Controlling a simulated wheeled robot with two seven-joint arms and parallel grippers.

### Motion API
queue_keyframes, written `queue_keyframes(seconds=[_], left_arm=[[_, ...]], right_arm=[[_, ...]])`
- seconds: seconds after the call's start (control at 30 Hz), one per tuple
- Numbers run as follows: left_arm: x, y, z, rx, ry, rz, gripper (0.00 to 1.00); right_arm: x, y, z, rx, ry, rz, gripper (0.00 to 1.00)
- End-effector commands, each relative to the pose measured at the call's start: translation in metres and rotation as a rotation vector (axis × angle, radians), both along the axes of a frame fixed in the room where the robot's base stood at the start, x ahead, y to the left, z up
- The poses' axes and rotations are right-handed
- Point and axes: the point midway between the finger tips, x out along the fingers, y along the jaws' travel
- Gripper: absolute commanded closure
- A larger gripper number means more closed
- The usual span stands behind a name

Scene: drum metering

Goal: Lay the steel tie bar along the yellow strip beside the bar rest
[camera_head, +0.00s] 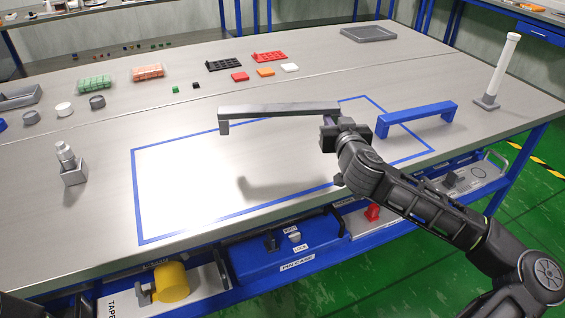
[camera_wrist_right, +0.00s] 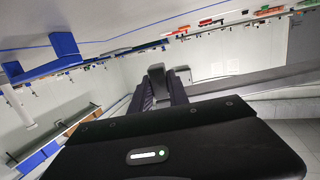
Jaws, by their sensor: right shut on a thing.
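The steel tie bar (camera_head: 275,110) is a long grey bar with a short leg bent down at its left end. My right gripper (camera_head: 331,128) is shut on it near its right end and holds it level above the table, its shadow apart from it below. In the right wrist view the gripper (camera_wrist_right: 167,84) has the grey bar (camera_wrist_right: 255,80) running off to the right. A blue bridge-shaped piece (camera_head: 418,118) stands just right of the gripper; I cannot tell whether it is the bar rest. I see no yellow strip on the table. My left gripper is not in view.
A blue outline (camera_head: 137,200) frames a clear area of the table (camera_head: 60,215) below the bar. A white post (camera_head: 498,68) stands at right, a metal fitting (camera_head: 70,165) at left. Coloured blocks and trays (camera_head: 225,63) lie at the back. A lower shelf holds a yellow part (camera_head: 172,282).

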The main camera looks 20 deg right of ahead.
Motion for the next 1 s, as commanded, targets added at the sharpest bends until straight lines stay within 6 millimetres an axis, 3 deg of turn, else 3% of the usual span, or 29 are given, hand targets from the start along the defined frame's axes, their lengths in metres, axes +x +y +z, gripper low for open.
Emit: queue_keyframes(seconds=[0.13,0.47,0.8,1.0], left_arm=[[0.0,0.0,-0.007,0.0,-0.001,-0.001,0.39],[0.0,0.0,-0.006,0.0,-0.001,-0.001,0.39],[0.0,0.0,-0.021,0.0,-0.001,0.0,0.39],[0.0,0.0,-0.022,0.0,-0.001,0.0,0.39]], right_arm=[[-0.009,-0.016,0.005,0.001,-0.001,-0.076,1.0],[-0.01,-0.017,0.005,0.0,0.002,-0.082,1.0],[-0.01,-0.017,-0.045,0.006,0.002,-0.081,1.0],[-0.01,-0.018,-0.054,0.0,0.002,-0.081,1.0]])
